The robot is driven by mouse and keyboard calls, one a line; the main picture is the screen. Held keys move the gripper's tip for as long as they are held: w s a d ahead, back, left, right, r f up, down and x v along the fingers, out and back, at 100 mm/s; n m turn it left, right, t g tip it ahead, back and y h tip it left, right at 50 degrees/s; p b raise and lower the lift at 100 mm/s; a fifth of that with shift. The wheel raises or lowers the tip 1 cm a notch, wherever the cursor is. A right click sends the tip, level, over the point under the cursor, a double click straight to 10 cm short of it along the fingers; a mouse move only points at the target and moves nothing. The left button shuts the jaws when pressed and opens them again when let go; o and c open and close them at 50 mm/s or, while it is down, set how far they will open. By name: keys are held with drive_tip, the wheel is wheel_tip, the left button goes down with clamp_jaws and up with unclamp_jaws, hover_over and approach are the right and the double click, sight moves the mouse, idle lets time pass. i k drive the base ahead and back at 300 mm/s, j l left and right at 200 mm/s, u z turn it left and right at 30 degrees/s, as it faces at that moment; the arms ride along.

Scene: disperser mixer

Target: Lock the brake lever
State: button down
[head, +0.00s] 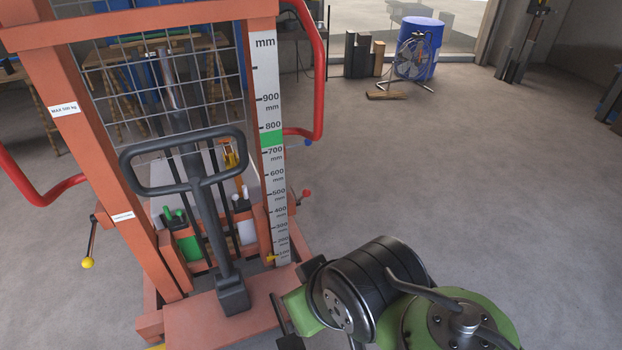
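An orange-red hand stacker (222,316) stands at the left of the head view. On its left side is a lever with a yellow knob (88,262), and on its right side a lever with a red knob (306,193). I cannot tell which one is the brake lever. A black tiller handle (205,205) rises from the stacker's base. My gripper (300,320) is at the bottom edge, close to the right of the base and below the red knob. It is partly cut off and partly hidden by my arm, so its opening does not show.
A height scale (266,100) runs up the right mast, and red curved handles (316,90) stick out at both sides. A blue barrel (419,45) with a fan (408,58) stands at the back. The grey floor to the right is clear.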

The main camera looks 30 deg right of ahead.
sight(306, 192)
drive_tip(key=l+u, duration=0.2)
drive_tip(key=l, duration=0.25)
drive_tip(key=l+u, duration=0.15)
drive_tip(key=l, duration=0.3)
drive_tip(key=l+u, duration=0.2)
drive_tip(key=l, duration=0.2)
drive_tip(key=k+l+u, duration=0.15)
drive_tip(key=l, duration=0.3)
drive_tip(key=k+l+u, duration=0.2)
drive_tip(key=l, duration=0.2)
drive_tip(key=l+u, duration=0.2)
drive_tip(key=l, duration=0.2)
drive_tip(key=i+l+u, duration=0.25)
drive_tip(key=l, duration=0.25)
drive_tip(key=l+u, duration=0.25)
drive_tip(key=l, duration=0.25)
drive_tip(key=i+l+u, duration=0.1)
drive_tip(key=l+u, duration=0.15)
drive_tip(key=l, duration=0.35)
drive_tip(key=i+l+u, duration=0.2)
drive_tip(key=i+j, duration=0.3)
drive_tip(key=j, duration=0.25)
